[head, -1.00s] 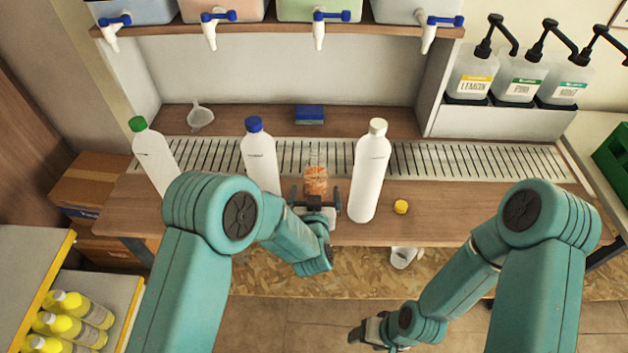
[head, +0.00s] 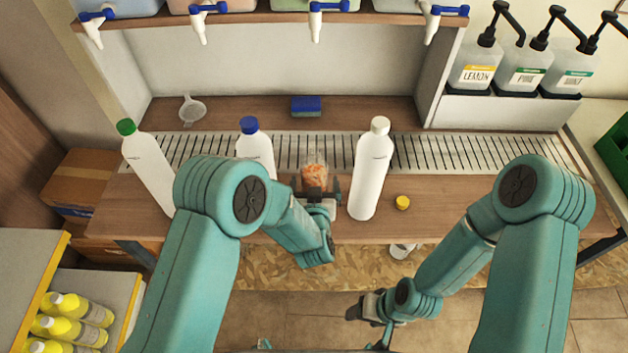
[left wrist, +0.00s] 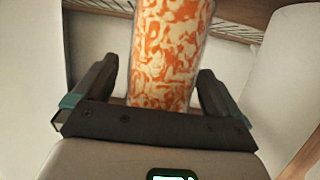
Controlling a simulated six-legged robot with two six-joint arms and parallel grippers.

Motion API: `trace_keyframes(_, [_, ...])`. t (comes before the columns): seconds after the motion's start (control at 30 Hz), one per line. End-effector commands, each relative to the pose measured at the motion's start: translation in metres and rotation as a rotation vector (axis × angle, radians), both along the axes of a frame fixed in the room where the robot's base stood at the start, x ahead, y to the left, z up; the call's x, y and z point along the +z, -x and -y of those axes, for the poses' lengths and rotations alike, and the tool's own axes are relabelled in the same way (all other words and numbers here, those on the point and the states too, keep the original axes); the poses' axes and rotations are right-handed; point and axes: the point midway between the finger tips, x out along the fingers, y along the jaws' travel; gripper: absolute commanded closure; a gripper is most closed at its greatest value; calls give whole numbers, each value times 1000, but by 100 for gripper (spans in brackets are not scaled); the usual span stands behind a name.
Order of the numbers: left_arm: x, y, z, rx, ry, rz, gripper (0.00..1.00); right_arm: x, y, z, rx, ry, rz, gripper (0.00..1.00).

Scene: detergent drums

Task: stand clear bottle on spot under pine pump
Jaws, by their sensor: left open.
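The clear bottle (head: 314,176), with an orange and cream pattern, stands upright at the counter's front between two white bottles. My left gripper (head: 317,192) is open at the bottle. In the left wrist view the bottle (left wrist: 170,50) rises between the open fingers (left wrist: 156,85), with a gap visible on each side. The pine pump (head: 525,68) is the middle of three pump bottles on the right shelf. I cannot make out a marked spot under it. My right gripper (head: 366,307) hangs low in front of the counter; its jaw state is unclear.
White bottles with a blue cap (head: 254,150), a pale cap (head: 372,170) and a green cap (head: 148,168) stand around. A yellow cap (head: 402,202) lies right. A slotted drain strip (head: 455,153) runs behind. A blue sponge (head: 306,106) and a funnel (head: 192,108) lie at the back.

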Motion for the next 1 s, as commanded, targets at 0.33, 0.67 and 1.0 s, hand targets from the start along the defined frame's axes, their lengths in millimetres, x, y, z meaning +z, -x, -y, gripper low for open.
trace_keyframes(0.33, [0,0,0,0,0,0,73,0,0,0,0,0,0,40])
trace_keyframes(0.67, [6,-3,-1,0,1,6,84,0,0,0,0,0,0,40])
trace_keyframes(1.0, [76,-4,0,1,5,13,84,0,0,0,0,0,0,40])
